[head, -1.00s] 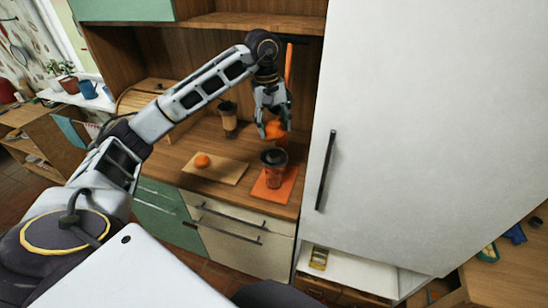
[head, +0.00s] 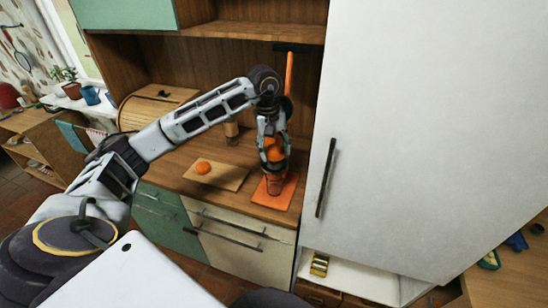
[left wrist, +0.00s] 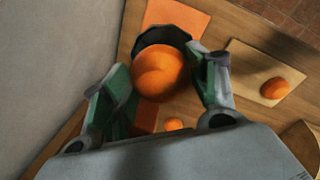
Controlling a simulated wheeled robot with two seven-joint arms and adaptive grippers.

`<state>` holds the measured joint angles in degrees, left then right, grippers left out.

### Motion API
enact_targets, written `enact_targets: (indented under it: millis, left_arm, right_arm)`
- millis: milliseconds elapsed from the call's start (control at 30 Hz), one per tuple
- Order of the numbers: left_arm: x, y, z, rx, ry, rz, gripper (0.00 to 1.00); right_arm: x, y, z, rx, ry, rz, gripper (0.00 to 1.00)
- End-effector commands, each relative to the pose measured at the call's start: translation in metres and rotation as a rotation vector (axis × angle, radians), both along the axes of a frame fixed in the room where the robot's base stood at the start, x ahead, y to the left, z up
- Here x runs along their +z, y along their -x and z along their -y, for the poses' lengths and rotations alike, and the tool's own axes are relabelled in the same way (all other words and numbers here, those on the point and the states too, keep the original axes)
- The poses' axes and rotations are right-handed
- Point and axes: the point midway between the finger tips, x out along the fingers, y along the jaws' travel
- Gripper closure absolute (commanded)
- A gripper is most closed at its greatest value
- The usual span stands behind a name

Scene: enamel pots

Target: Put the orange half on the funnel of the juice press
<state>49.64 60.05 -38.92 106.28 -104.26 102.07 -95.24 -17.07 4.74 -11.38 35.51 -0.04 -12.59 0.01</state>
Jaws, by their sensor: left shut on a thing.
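My left gripper (head: 272,146) is shut on an orange half (head: 275,151), held over the juice press (head: 275,184) on the counter. In the left wrist view the orange half (left wrist: 160,72) sits between the two fingers and covers part of the press's dark funnel (left wrist: 178,37). I cannot tell whether the fruit touches the funnel. In the head view the gripper hides the funnel, and only the clear lower part of the press shows. The press stands on an orange mat (head: 287,195). My right gripper is not in view.
A wooden board (head: 230,177) with another orange piece (head: 203,167) lies left of the press. A tall orange bar (head: 289,72) stands behind the gripper. A large white cabinet door (head: 420,120) is close on the right.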

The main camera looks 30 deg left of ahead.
Motion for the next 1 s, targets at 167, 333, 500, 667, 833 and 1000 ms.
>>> enact_targets:
  millis: [167, 333, 500, 667, 833, 1000]
  left_arm:
    - [-0.001, 0.000, 0.000, 0.000, 0.000, 0.000, 0.65]
    - [-0.013, 0.001, 0.000, 0.000, 0.001, -0.002, 0.65]
    - [-0.030, 0.001, 0.000, 0.000, 0.000, -0.001, 0.65]
    - [-0.037, 0.000, 0.000, 0.000, 0.000, 0.000, 0.65]
    - [-0.037, 0.000, 0.000, 0.000, 0.000, 0.000, 0.65]
    - [-0.038, 0.000, 0.000, 0.000, 0.000, 0.000, 0.65]
  right_arm:
    - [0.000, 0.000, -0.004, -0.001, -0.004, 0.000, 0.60]
    - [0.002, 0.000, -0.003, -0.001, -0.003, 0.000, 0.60]
    - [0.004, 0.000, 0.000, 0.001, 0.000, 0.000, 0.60]
    - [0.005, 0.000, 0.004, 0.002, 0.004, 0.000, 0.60]
    - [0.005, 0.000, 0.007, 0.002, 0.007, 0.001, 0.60]
    - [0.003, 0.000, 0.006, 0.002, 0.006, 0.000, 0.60]
